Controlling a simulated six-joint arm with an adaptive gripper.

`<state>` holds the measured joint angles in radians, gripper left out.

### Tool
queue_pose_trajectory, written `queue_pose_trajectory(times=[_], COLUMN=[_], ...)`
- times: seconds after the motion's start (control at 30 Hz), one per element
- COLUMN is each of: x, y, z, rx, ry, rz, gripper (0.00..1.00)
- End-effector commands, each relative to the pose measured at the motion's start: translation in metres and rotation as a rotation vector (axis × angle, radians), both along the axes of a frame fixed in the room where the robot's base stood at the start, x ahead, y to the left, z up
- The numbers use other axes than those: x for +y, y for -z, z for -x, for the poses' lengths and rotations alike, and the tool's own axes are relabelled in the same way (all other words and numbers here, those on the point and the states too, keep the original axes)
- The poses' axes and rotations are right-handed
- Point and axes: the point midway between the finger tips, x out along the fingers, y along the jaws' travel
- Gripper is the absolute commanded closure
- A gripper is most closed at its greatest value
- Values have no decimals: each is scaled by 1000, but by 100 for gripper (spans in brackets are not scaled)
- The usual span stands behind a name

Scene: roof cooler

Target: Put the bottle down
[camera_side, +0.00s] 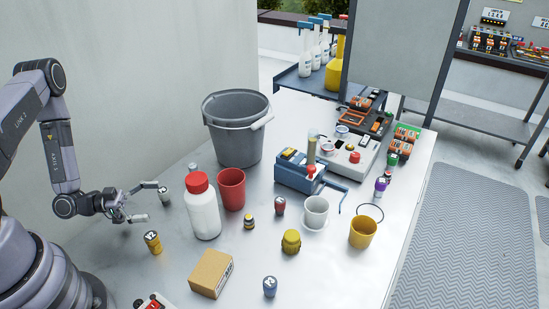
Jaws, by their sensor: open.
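A white bottle (204,215) with a red cap stands upright on the pale metal table (330,270), left of centre. My gripper (150,201) is low over the left part of the table, to the left of the bottle. Its two fingers are spread apart, and I see nothing held between them. The white bottle is apart from the gripper.
A red cup (231,188) is right behind the bottle, and a grey bucket (236,130) behind that. A yellow can (153,243) and a cardboard box (211,273) are nearer the front. A white mug (316,212) and yellow mug (362,232) stand to the right.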

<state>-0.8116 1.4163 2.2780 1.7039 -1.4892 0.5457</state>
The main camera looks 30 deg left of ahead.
Motion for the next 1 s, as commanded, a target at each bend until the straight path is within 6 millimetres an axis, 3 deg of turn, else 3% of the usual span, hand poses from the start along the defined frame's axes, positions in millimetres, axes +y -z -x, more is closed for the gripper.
queue_pose_trajectory(times=[0.17, 0.37, 0.47, 0.63, 0.77, 0.9, 1.0], x=[9, 44, 69, 97, 100, 82, 60], y=[0, -15, -45, -127, -198, -263, -295], z=[-8, -62, -88, -106, -91, -47, -3], rx=[24, 162, 250, 391, 501, 627, 724], ry=[18, -5, -99, -352, -578, -785, -875], rz=[-104, -559, -782, -1019, -1060, -974, -853], gripper=[2, 2, 2, 2, 2, 2, 2])
